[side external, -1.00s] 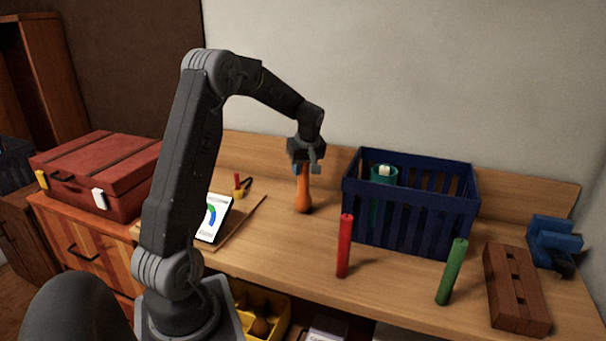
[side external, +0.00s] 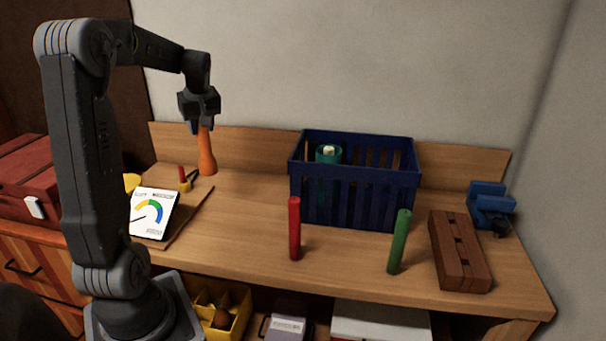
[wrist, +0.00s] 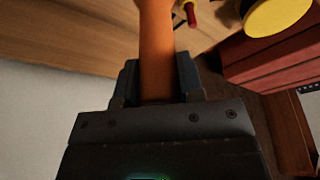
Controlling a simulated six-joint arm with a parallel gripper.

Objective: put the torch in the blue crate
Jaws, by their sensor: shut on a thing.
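The orange torch (side external: 207,152) hangs upright, wide end down, from my gripper (side external: 203,124), left of the blue crate. In the wrist view the torch (wrist: 157,50) runs between the two fingers of my gripper (wrist: 157,78), which is shut on its narrow part. Its upper end is hidden by the fingers. Its lower end appears raised off the bench. The dark blue slatted crate (side external: 355,182) stands open-topped toward the back of the bench, with a teal cylindrical thing (side external: 328,153) inside at its left.
A red stick (side external: 295,230) and a green stick (side external: 399,242) stand in front of the crate. A brown slotted block (side external: 459,251) and a blue vise-like thing (side external: 490,205) are at right. A low wooden backboard (side external: 255,150) runs behind.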

